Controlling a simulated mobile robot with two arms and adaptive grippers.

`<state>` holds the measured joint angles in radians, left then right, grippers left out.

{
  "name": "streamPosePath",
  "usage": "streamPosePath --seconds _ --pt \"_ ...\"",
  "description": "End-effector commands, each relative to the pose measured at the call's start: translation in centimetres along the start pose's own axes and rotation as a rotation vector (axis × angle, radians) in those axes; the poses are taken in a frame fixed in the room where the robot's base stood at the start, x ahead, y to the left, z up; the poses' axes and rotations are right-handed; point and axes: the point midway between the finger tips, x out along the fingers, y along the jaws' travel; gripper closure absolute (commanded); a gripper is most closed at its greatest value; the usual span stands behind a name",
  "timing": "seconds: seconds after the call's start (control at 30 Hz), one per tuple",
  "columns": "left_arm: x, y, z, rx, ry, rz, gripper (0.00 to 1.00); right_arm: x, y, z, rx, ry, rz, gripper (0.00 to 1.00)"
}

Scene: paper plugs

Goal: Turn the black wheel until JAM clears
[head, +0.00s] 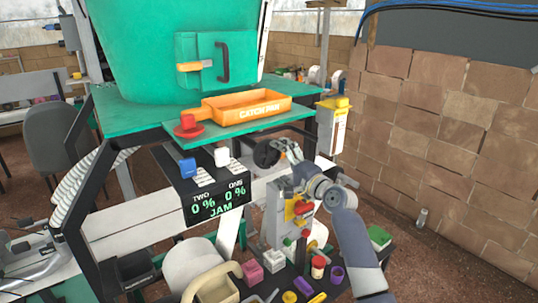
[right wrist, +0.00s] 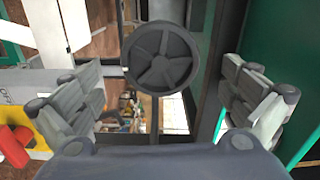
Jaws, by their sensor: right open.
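The black wheel (head: 266,153) sits on the machine's front, below the green shelf and right of the display. In the right wrist view the spoked wheel (right wrist: 160,57) is centred ahead, between and beyond the fingers. My right gripper (head: 288,150) is open just right of the wheel. In the right wrist view its fingers (right wrist: 162,82) are spread wide on both sides, apart from the wheel. My left gripper is not in view.
An orange catch pan (head: 246,114) and a red button (head: 187,122) are on the green shelf (head: 130,122). Blue (head: 188,167) and white (head: 222,156) knobs stand above the display. Several small containers crowd the low table beneath my right arm. A brick wall (head: 440,140) stands at right.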

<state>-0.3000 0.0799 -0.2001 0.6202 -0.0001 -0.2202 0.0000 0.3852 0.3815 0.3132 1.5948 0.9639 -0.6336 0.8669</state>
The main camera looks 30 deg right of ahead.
Motion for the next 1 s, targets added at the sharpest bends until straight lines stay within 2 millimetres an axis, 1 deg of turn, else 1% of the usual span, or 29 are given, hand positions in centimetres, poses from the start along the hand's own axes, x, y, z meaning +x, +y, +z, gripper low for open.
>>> streamPosePath --seconds 0.03,0.1,0.4,0.5,0.7,0.83,1.0 --pt "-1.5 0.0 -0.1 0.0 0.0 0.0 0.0 0.0 -0.7 0.0 0.054 0.0 0.002 0.0" --pt "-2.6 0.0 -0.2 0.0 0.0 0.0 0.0 0.0 -0.8 0.0 0.143 0.001 0.002 0.0" --pt "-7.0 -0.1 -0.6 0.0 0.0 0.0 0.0 0.0 -0.8 0.0 0.53 0.001 0.002 0.0" --pt "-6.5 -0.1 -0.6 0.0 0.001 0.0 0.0 0.0 -0.1 0.1 0.679 0.0 -0.001 0.0" --pt "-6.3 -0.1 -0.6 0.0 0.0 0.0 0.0 0.0 -0.1 0.0 0.918 0.0 -0.001 0.0" --pt "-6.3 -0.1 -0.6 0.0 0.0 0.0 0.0 0.0 0.0 0.0 0.989 0.0 0.0 0.0" --pt "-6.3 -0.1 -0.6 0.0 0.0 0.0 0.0 0.0 0.0 0.0 0.994 0.0 0.001 0.0"
